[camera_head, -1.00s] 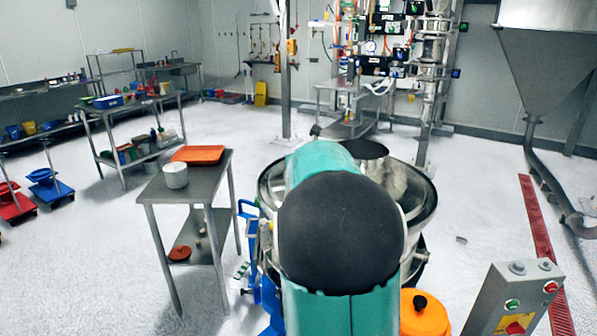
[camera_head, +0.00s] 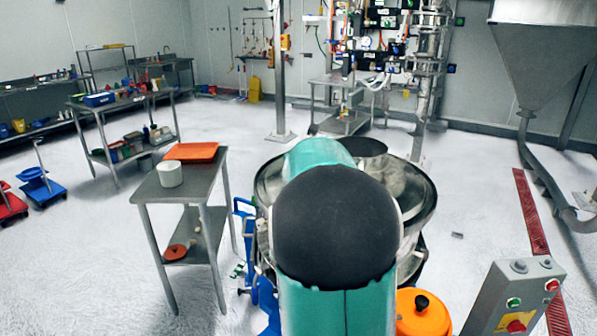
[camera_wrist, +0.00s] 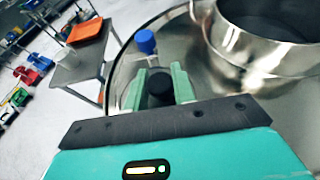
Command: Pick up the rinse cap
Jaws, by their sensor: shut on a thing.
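In the wrist view, my gripper (camera_wrist: 161,74) has its two green fingers closed on a small dark round piece, which I take to be the rinse cap (camera_wrist: 160,84). The lower part of the piece is hard to make out. A bright blue cap on a paler body (camera_wrist: 146,42) stands just beyond the fingertips; I cannot tell whether it touches them. In the head view, my own arm hides the gripper and the held piece.
A round steel sifter (camera_head: 424,205) lies under my arm, with an open steel collar (camera_wrist: 268,62) close by. A steel table (camera_head: 146,192) at left bears an orange tray (camera_head: 192,151) and a white pot (camera_head: 169,174). A control box (camera_head: 513,300) and an orange lidded thing (camera_head: 420,318) are at right.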

